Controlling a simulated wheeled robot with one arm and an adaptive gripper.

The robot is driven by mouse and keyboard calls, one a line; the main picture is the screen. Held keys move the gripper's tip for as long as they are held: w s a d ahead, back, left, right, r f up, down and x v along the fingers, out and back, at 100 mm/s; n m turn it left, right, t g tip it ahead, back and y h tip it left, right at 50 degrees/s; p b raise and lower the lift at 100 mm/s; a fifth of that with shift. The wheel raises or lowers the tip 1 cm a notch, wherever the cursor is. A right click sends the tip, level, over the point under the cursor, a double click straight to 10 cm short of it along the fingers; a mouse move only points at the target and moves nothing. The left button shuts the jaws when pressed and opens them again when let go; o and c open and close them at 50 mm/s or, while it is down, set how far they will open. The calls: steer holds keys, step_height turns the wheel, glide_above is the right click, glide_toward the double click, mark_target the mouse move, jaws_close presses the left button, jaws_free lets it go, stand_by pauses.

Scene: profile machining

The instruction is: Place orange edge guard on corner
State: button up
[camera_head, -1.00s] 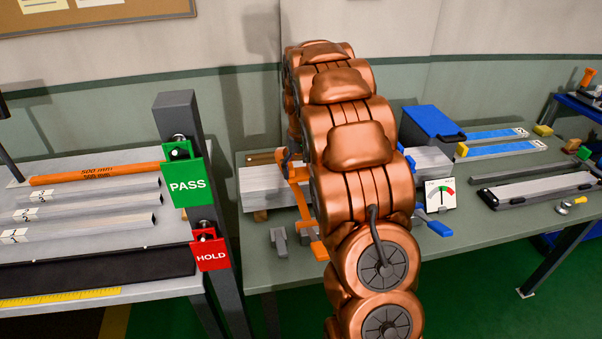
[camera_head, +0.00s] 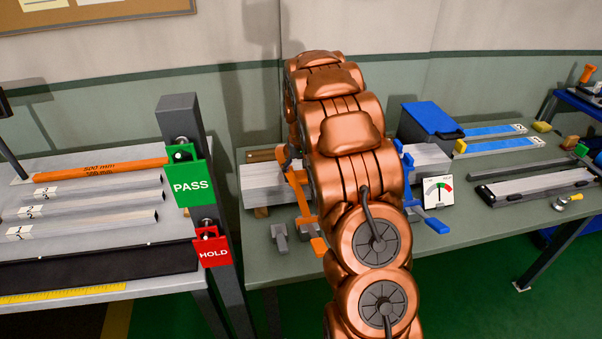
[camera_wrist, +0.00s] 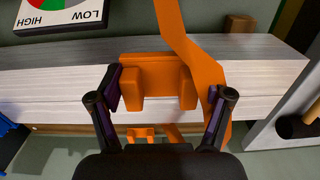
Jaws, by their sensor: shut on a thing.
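The orange edge guard (camera_wrist: 155,68) is a blocky piece with two prongs, between my gripper's dark fingers in the wrist view. My gripper (camera_wrist: 166,84) is shut on it, at the near long edge of the pale metal profile (camera_wrist: 262,75). I cannot tell whether the guard is seated on the edge. The profile lies on the green bench in the head view (camera_head: 262,186). There my arm hides the guard and gripper. An orange clamp (camera_head: 298,192) stands at the profile's left part, its strap (camera_wrist: 188,45) crossing close to my right finger.
A blue clamp (camera_head: 408,170) and a dial card (camera_head: 438,192) are right of my arm. Small grey blocks (camera_head: 279,237) lie in front of the profile. A blue box (camera_head: 430,120) stands behind. A post with PASS (camera_head: 188,184) and HOLD (camera_head: 213,251) signs stands left.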

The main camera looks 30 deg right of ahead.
mark_target(301, 178)
steer(key=shift+f, duration=0.5)
steer(key=o, duration=1)
steer(key=shift+r, duration=0.1)
steer(key=shift+r, duration=0.1)
steer(key=shift+r, duration=0.6)
step_height(301, 178, up, 11)
steer(key=b, duration=0.4)
steer(key=s+a+r+n, duration=0.1)
steer(key=s+a+r, duration=0.1)
steer(key=s+a, duration=0.65)
steer(key=s+a+f+n, duration=0.1)
steer(key=s+a+f, duration=0.1)
steer(key=s+a, duration=0.3)
steer(key=s+a+f+n+g, duration=0.1)
steer(key=s+a, duration=0.4)
steer(key=s, duration=0.9)
steer(key=s+a+f+n, duration=0.1)
steer(key=s+a+f, duration=0.3)
steer(key=s, duration=0.6)
steer(key=shift+s+a+f+n+g, duration=0.1)
steer(key=shift+s+a+n+g, duration=0.1)
steer(key=shift+a, duration=0.25)
steer(key=shift+s+a+n+g, duration=0.1)
steer(key=shift+a+g, duration=0.1)
steer(key=shift+a, duration=0.2)
